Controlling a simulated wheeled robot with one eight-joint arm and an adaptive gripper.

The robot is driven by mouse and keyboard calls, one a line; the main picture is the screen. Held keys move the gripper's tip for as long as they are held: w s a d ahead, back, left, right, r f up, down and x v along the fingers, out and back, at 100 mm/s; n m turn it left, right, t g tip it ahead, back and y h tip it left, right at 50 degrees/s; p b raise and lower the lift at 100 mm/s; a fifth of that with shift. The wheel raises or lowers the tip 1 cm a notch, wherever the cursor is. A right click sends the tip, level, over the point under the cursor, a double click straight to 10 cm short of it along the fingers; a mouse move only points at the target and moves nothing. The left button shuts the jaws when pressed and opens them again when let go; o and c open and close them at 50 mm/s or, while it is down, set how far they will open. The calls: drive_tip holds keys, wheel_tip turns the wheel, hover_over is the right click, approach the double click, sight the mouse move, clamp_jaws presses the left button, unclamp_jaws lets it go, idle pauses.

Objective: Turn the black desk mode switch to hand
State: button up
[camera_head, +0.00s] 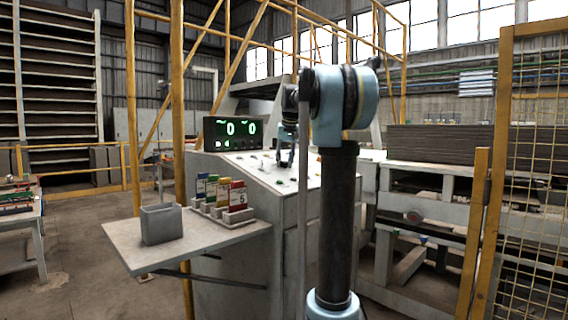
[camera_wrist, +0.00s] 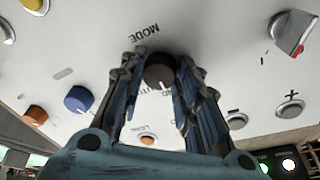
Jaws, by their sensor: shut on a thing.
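The black mode switch (camera_wrist: 159,72) is a round knob with a white pointer line on the pale desk panel, below the upside-down word MODE in the wrist view. My gripper (camera_wrist: 160,75) has its two fingers on either side of the knob and is shut on it. The fingers cover most of the lettering beside the knob, so the position labels cannot be read in full. In the head view my gripper (camera_head: 285,157) reaches down to the sloping top of the control desk (camera_head: 250,168); the knob is too small to make out there.
A display (camera_head: 233,132) reading 0 and 0 stands at the desk's back. A side shelf holds a grey box (camera_head: 161,225) and coloured cards (camera_head: 223,192).

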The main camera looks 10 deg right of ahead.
drive_tip(key=shift+w, duration=0.1)
drive_tip(key=o, duration=1.1)
drive_tip(key=shift+c, duration=0.2)
drive_tip(key=v, duration=1.2)
